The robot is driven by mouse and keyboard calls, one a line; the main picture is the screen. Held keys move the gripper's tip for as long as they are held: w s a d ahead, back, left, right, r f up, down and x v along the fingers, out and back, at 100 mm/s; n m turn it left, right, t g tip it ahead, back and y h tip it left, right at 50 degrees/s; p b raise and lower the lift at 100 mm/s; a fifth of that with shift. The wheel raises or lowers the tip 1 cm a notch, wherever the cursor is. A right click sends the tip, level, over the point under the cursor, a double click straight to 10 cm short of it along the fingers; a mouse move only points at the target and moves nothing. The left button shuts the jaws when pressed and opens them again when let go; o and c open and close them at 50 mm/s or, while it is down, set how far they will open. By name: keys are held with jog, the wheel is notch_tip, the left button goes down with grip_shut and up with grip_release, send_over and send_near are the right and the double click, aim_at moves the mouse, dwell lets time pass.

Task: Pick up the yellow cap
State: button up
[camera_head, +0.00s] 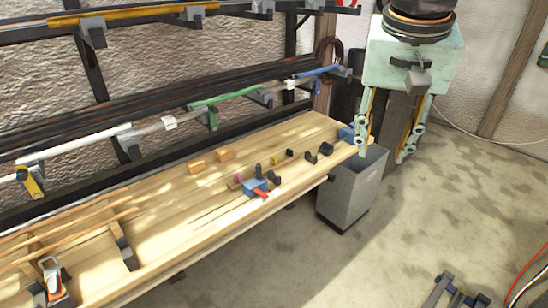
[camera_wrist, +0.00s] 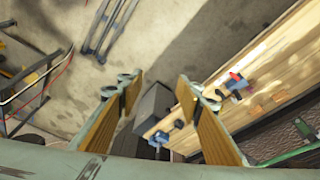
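A small yellow cap (camera_head: 273,161) sits on the wooden workbench (camera_head: 160,230), among several small dark parts near its right half. I cannot pick the cap out in the wrist view. My gripper (camera_head: 384,152) hangs past the right end of the bench, right of the cap and apart from it. Its two fingers stand wide apart with nothing between them. The wrist view also shows my open gripper (camera_wrist: 160,92), with the bench (camera_wrist: 285,50) to its right.
A grey bin (camera_head: 345,195) stands on the floor at the bench's right end. A blue clamp with a red handle (camera_head: 256,187) and orange blocks (camera_head: 223,155) are on the bench. Racks with laths (camera_head: 225,97) run along the wall. The floor (camera_head: 380,255) in front is mostly clear.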

jog(key=w+a+f+m+p, duration=0.1)
jog(key=w+a+p, duration=0.25)
jog(key=w, duration=0.45)
jog(key=w+a+f+m+h+p, duration=0.15)
jog(key=w+a, duration=0.25)
jog(key=w, duration=0.4)
jog(key=w+a+f+m+p, duration=0.1)
jog(key=w+a+f+p, duration=0.2)
jog(key=w, duration=0.5)
jog(key=w+a+f+m+p, duration=0.2)
jog(key=w+a+f+p, duration=0.6)
jog(key=w+a+f, duration=0.7)
jog(key=shift+w+a+f+h, duration=0.3)
jog(key=shift+a+f+h, duration=0.15)
jog(key=shift+a+f, duration=1.4)
jog(key=shift+m, duration=0.25)
jog(key=p, duration=0.2)
send_over(273, 161)
jog(key=s+a, duration=0.3)
jog(key=shift+w+d+f, duration=0.1)
jog(key=shift+w+f, duration=0.05)
jog(key=shift+f, duration=1.4)
jog(key=shift+w+f, duration=0.1)
jog(key=shift+f, duration=1.45)
jog(key=shift+f, duration=0.1)
